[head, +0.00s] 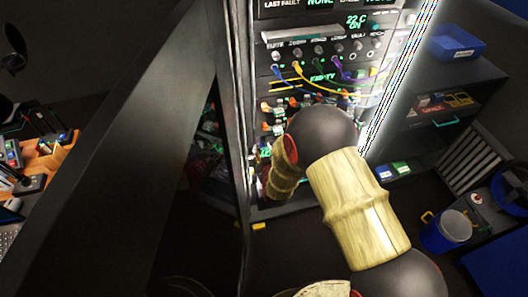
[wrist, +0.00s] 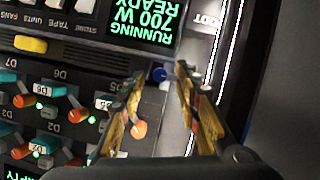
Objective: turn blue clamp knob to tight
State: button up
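The small blue clamp knob (wrist: 159,74) shows in the wrist view on the dark panel, just beside the lit display. It sits in the gap between the fingertips of my gripper (wrist: 160,73). The gripper is open, with one finger on each side of the knob. Whether either finger touches it, I cannot tell. Any mark on the knob's turn is too small to read. In the head view my own arm covers the lower panel, and neither knob nor fingers can be made out.
The green display (wrist: 146,22) reads running, 700 W, ready. An orange knob (wrist: 138,130) lies close by the left finger. Teal and orange levers and a yellow tab (wrist: 31,44) are further left. In the head view, cables (head: 318,82) hang across the rack above my arm.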

jog(key=c, duration=0.3)
grip_shut()
dwell(0.3)
